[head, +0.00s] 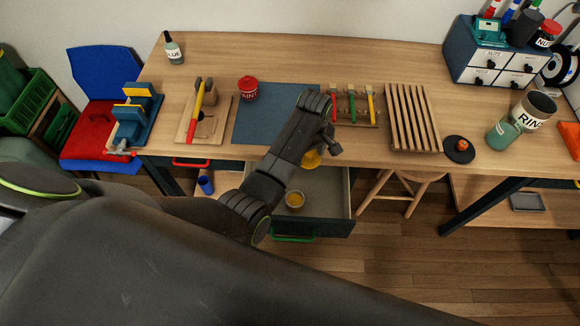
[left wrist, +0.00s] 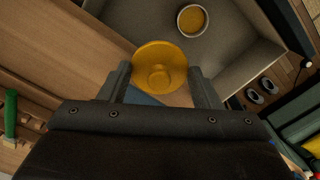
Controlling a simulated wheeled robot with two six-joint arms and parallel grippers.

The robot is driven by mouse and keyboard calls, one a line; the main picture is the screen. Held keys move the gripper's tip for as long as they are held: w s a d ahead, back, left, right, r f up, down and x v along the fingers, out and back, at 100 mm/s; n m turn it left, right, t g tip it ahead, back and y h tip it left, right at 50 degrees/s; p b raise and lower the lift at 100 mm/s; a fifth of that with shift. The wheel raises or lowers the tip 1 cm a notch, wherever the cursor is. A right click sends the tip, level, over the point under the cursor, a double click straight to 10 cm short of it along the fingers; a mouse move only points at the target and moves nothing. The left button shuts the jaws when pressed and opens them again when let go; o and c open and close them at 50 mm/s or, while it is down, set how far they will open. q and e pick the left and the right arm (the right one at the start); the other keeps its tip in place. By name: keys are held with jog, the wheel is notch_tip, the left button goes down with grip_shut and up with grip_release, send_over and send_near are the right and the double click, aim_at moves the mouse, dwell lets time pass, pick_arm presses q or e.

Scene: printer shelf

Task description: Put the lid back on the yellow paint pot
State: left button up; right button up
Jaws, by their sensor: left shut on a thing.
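The yellow lid (left wrist: 160,66) is round with a raised middle and sits between the fingertips of my left gripper (left wrist: 162,78), which is shut on it. In the head view the lid (head: 311,159) shows partly below my wrist, over the back part of the open drawer. The yellow paint pot (head: 295,199) stands uncovered inside the drawer, nearer its front. In the left wrist view the pot (left wrist: 193,20) has a pale rim with yellow inside, apart from the lid. The arm hides most of the left gripper in the head view. My right gripper is not in view.
The open grey drawer (head: 328,192) has walls around the pot and a green handle (head: 294,239). The table edge overhangs its back. On the table are a red paint pot (head: 248,88), a blue mat (head: 260,122), a tool rack (head: 352,121) and a slatted rack (head: 411,118).

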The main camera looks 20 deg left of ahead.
aim_at(304, 166)
pick_arm(q)
jog(key=s+p, duration=0.2)
jog(key=s, duration=0.1)
jog(key=shift+a+r+n, duration=0.2)
jog(key=shift+a+n, duration=0.1)
jog(key=shift+a, duration=0.05)
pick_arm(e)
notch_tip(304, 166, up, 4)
pick_arm(q)
jog(key=shift+n, duration=0.3)
jog(key=s+f, duration=0.1)
jog(key=f, duration=0.1)
jog(key=s+f, duration=0.1)
jog(key=f, duration=0.2)
jog(key=s+f, duration=0.1)
jog(key=f, duration=0.2)
jog(key=shift+s+a, duration=0.3)
jog(key=shift+a, duration=0.05)
notch_tip(304, 166, down, 6)
jog(key=b, duration=0.5)
jog(key=shift+r+b, duration=0.1)
jog(key=shift+b, duration=0.3)
jog(key=shift+f, duration=0.4)
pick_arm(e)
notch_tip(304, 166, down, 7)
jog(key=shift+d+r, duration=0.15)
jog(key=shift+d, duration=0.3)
